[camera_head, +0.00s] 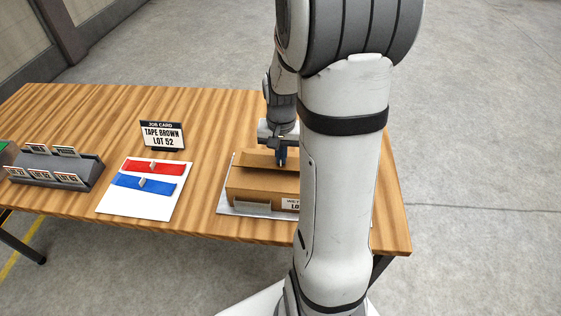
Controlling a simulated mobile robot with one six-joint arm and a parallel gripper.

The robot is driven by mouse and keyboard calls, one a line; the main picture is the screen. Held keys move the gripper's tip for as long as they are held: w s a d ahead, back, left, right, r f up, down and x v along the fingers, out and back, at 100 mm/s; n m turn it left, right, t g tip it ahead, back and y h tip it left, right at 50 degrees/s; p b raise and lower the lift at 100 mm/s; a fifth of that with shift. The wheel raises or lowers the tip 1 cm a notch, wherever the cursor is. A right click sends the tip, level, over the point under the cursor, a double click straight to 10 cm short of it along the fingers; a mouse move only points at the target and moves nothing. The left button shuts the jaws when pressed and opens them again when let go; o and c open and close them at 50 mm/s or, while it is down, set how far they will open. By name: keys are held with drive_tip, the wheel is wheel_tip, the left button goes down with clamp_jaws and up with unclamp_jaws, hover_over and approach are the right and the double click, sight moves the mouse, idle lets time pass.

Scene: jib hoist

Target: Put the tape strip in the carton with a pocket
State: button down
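A brown carton (250,190) sits on a light grey plate (228,211) at the table's right side. Its front has a greyish pocket-like piece (252,206) and a white label (290,203), partly hidden by my arm. A brown strip-like piece (256,159) lies at the carton's top; I cannot tell whether it is tape or a flap. My gripper (281,160) points down at this piece, and its grip is too small to read. A red strip (153,167) and a blue strip (143,183), each with a small grey tab, lie on a white board (150,206).
A job card (162,135) reading "TAPE BROWN LOT 52" stands behind the board. A dark grey rack (58,166) with several small labelled cards is at the left, beside a green-topped item (5,152). My arm hides the carton's right side. The table's back left is clear.

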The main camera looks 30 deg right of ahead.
drive_tip(key=shift+s+f, duration=0.1)
drive_tip(key=shift+f, duration=1.55)
drive_tip(key=shift+f, duration=0.15)
drive_tip(key=c, duration=1.7)
unclamp_jaws()
wheel_tip(320, 180, up, 12)
drive_tip(key=shift+s+r, duration=0.1)
drive_tip(key=s+a+r+n+t, duration=0.2)
drive_tip(key=s+a+n, duration=0.5)
drive_tip(key=s+a, duration=0.5)
drive_tip(key=shift+r+t, duration=0.4)
drive_tip(key=shift+r, duration=0.5)
